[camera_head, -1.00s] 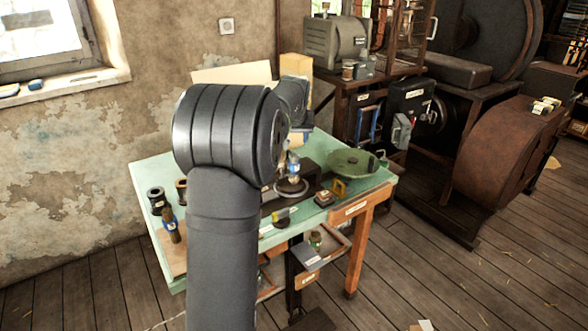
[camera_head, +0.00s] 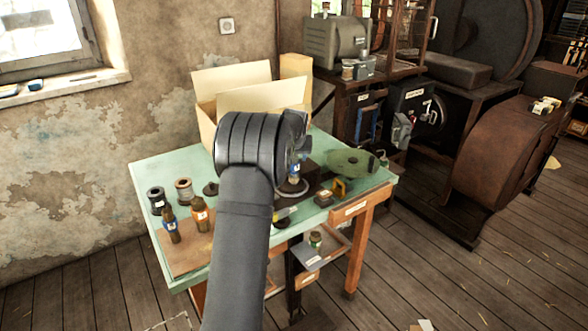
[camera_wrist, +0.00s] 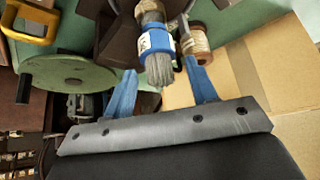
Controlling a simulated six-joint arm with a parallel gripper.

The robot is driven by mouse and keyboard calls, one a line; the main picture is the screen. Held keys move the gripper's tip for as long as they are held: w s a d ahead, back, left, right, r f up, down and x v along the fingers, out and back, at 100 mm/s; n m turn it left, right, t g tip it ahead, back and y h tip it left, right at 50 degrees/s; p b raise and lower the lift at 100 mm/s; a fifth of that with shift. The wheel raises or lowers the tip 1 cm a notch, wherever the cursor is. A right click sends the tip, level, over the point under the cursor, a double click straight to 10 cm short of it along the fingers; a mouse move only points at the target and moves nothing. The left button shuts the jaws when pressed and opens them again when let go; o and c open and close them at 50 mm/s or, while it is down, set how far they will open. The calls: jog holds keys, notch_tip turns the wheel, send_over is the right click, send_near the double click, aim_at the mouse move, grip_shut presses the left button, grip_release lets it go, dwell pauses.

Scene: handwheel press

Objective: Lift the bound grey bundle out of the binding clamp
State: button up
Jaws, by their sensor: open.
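The bound grey bundle (camera_wrist: 158,52) has a blue band with a white label and frayed grey bristles at its end. In the head view the bundle (camera_head: 295,170) stands on the table, partly hidden by my arm. The dark binding clamp (camera_wrist: 117,38) is behind the bundle in the wrist view; how it grips the bundle is hard to make out. My gripper (camera_wrist: 162,66) is open, with one blue finger on each side of the bundle's bristle end. I cannot tell whether the fingers touch it.
A green disc (camera_head: 352,161) and a yellow-handled tool (camera_head: 340,187) are right of the clamp. An open cardboard box (camera_head: 262,97) stands behind.

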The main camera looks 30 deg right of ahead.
jog(key=shift+f, duration=0.1)
grip_shut()
dwell(0.3)
